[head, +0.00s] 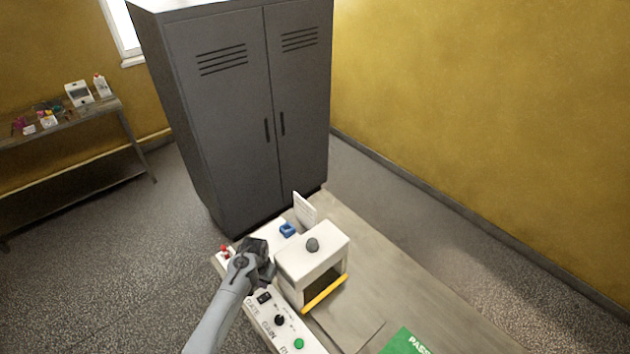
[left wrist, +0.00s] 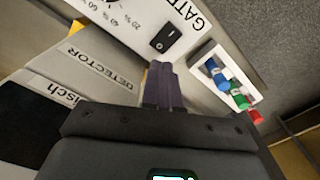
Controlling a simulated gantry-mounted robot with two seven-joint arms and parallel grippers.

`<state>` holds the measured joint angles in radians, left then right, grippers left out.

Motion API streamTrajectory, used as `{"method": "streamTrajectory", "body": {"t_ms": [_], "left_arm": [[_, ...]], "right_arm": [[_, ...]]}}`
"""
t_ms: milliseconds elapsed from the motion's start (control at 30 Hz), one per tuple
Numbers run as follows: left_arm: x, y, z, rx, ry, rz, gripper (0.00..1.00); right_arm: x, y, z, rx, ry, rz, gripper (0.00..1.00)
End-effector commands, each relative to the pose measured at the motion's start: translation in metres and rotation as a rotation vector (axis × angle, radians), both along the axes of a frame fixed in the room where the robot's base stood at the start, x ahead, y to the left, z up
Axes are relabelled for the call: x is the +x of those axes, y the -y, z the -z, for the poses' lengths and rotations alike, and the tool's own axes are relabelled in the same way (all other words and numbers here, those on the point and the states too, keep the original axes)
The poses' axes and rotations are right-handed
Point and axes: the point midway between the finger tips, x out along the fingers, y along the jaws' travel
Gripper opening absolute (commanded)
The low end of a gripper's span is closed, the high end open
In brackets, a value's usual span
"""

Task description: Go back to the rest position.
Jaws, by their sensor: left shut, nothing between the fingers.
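My left gripper (head: 262,272) is over the left edge of the table, beside a white box-shaped machine (head: 313,256) with a dark knob on top and a yellow bar at its opening. In the left wrist view the gripper's fingers (left wrist: 164,84) are together with nothing between them. They point at the gap between a white control panel (left wrist: 150,25) with a black rocker switch and a small white tray (left wrist: 225,78) holding blue, green and red pieces. I cannot tell whether the fingertips touch anything. My right gripper is in neither view.
The control panel with a green button (head: 299,343) runs along the table's left edge. A blue object (head: 288,230) and a white upright card (head: 305,210) stand behind the machine. A green PASS mat (head: 404,342) lies in front. A grey cabinet (head: 245,110) stands behind the table.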

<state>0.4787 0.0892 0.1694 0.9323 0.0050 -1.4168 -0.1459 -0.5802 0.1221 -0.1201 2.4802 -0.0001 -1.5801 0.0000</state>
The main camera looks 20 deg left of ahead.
Motion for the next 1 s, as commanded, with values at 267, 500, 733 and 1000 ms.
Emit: {"method": "streamTrajectory", "body": {"t_ms": [267, 500, 733, 1000], "left_arm": [[-0.029, -0.001, -0.001, 0.049, 0.033, 0.020, 0.00], [-0.101, 0.025, -0.027, 0.111, 0.115, 0.086, 0.00], [-0.185, 0.075, -0.081, 0.101, 0.206, 0.163, 0.00], [-0.258, 0.118, -0.149, 0.043, 0.282, 0.210, 0.00]], "right_arm": [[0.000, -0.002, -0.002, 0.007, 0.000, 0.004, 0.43], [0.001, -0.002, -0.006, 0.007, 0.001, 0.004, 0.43], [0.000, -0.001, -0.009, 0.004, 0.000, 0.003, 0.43], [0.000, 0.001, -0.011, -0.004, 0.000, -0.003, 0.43]]}}
